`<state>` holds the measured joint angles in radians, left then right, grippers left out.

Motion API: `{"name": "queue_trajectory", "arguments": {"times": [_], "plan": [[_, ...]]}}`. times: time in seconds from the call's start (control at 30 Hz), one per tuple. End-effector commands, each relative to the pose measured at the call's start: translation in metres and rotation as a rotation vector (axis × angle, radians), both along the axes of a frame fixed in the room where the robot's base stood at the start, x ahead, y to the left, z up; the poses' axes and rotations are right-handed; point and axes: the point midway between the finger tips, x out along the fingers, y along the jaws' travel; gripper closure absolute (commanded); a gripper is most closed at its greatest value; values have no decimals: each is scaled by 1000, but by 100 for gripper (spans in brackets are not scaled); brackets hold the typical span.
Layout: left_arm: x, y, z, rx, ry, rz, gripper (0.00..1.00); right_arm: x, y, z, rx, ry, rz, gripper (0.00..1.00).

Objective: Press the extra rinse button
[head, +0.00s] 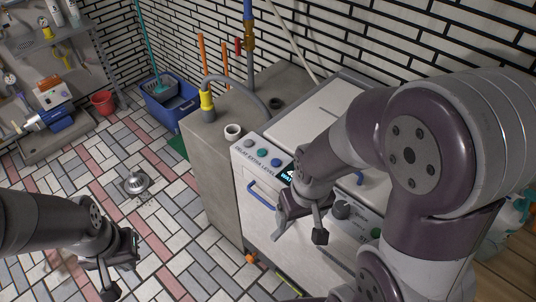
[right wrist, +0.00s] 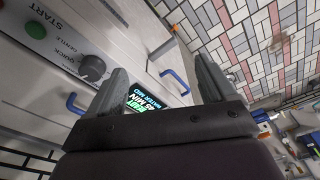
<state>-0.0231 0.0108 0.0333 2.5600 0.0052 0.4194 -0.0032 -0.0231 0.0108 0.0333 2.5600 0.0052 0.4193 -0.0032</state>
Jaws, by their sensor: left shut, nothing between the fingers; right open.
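The washing machine's front panel (head: 310,188) has a row of three round buttons at its left end. Under them is lettering that reads DELAY, EXTRA, LEVEL. My right gripper (head: 300,228) is open and empty in front of the panel, to the right of and below the buttons. In the right wrist view its fingers (right wrist: 160,80) spread on both sides of the lit display (right wrist: 145,104), and the three buttons are not visible. My left gripper (head: 122,264) is shut and empty over the floor, far from the machine.
A dark knob (head: 341,209) and a green start button (head: 376,233) are on the panel's right part. A blue handle (head: 260,194) sticks out below the buttons. The tiled floor is mostly open.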

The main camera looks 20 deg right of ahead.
Motion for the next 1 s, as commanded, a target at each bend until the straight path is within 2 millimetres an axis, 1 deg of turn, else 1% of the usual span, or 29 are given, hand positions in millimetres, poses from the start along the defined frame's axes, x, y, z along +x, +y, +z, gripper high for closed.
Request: {"name": "queue_trajectory", "arguments": {"times": [0.07, 0.1, 0.17, 0.2, 0.27, 0.3, 0.33, 0.37, 1.0], "plan": [[0, 0, 0, 0, 0, 0, 100, 0, 0, 0, 0, 0, 0, 16], [0, 0, 0, 0, 0, 0, 100, 0, 0, 0, 0, 0, 0, 19], [0, 0, 0, 0, 0, 0, 100, 0, 0, 0, 0, 0, 0, 39], [0, 0, 0, 0, 0, 0, 100, 0, 0, 0, 0, 0, 0, 52], [0, 0, 0, 0, 0, 0, 100, 0, 0, 0, 0, 0, 0, 72], [0, 0, 0, 0, 0, 0, 100, 0, 0, 0, 0, 0, 0, 85], [0, 0, 0, 0, 0, 0, 100, 0, 0, 0, 0, 0, 0, 94], [0, 0, 0, 0, 0, 0, 100, 0, 0, 0, 0, 0, 0, 100], [0, 0, 0, 0, 0, 0, 100, 0, 0, 0, 0, 0, 0, 100]]}}
